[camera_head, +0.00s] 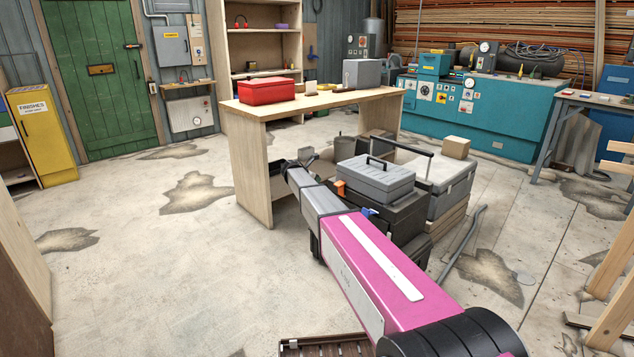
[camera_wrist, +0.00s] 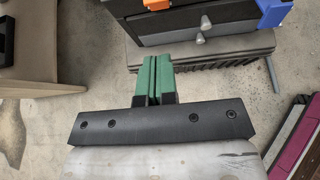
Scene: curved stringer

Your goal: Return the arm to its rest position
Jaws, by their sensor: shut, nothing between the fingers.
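My arm, with a pink link, stretches forward from the lower right in the head view toward the toolboxes. Its far end lies beside the wooden workbench (camera_head: 262,140), and the fingers cannot be made out there. In the wrist view my gripper (camera_wrist: 154,80) shows two green fingers side by side, shut with nothing between them. The fingers point toward a dark tool chest (camera_wrist: 200,22) with grey knobs, over the concrete floor. Whether they touch the chest cannot be told.
A grey toolbox (camera_head: 375,180) sits on a dark chest right beside my arm. A red toolbox (camera_head: 266,90) and a grey box (camera_head: 361,73) stand on the workbench. A slatted wooden item (camera_head: 325,346) lies low at the front. Open floor (camera_head: 130,250) spreads to the left.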

